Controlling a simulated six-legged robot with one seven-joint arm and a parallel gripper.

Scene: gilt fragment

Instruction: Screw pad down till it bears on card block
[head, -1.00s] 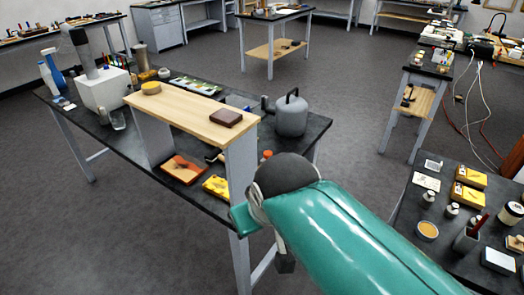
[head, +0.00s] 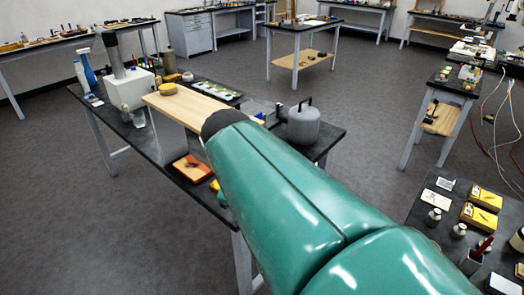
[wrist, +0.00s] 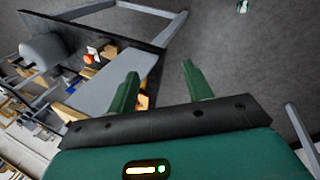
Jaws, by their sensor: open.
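My gripper (wrist: 160,70) shows in the wrist view with its two green fingers apart and nothing between them. It is over dark floor beside the end of the bench, next to a grey upright panel (wrist: 100,82). In the head view my teal arm covers the right part of the bench, and my gripper is hidden behind it. I cannot make out the screw pad or the card block. A grey fixture (head: 262,108) with a dark blue part stands behind the shelf, too small to identify.
Another bench with yellow boxes (head: 485,197) is at right. Floor between is clear.

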